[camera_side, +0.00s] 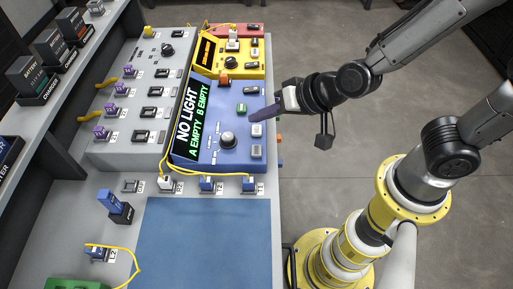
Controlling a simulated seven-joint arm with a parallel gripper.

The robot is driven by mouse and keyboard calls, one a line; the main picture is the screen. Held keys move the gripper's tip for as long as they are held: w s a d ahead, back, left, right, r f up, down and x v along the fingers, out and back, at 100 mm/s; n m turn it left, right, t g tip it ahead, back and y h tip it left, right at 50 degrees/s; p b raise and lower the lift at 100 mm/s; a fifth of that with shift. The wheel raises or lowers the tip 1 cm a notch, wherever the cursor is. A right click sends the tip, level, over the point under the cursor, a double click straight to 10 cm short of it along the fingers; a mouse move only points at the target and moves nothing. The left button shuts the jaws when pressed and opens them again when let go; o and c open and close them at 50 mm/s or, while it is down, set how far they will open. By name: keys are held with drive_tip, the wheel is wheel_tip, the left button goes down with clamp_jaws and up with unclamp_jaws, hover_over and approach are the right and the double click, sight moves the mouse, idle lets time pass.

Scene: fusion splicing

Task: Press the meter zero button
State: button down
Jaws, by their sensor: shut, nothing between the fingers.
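The blue meter (207,150) lies on the bench with its black display (193,118) reading NO LIGHT, A EMPTY, B EMPTY. Contact cannot be told.
Yellow (208,79) and red (255,31) panels stand behind the meter. A grey panel (125,137) with several switches is at left. Yellow cables run to plugs (207,183) in front. A blue mat (200,245) lies clear in front. Labelled boxes (33,76) line a left shelf.

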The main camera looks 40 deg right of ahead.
sight(261, 152)
idle(0.3)
drive_tip(key=shift+f, duration=4.35)
drive_tip(key=shift+f, duration=0.4)
drive_tip(key=shift+f, duration=0.45)
drive_tip(key=shift+r, duration=0.9)
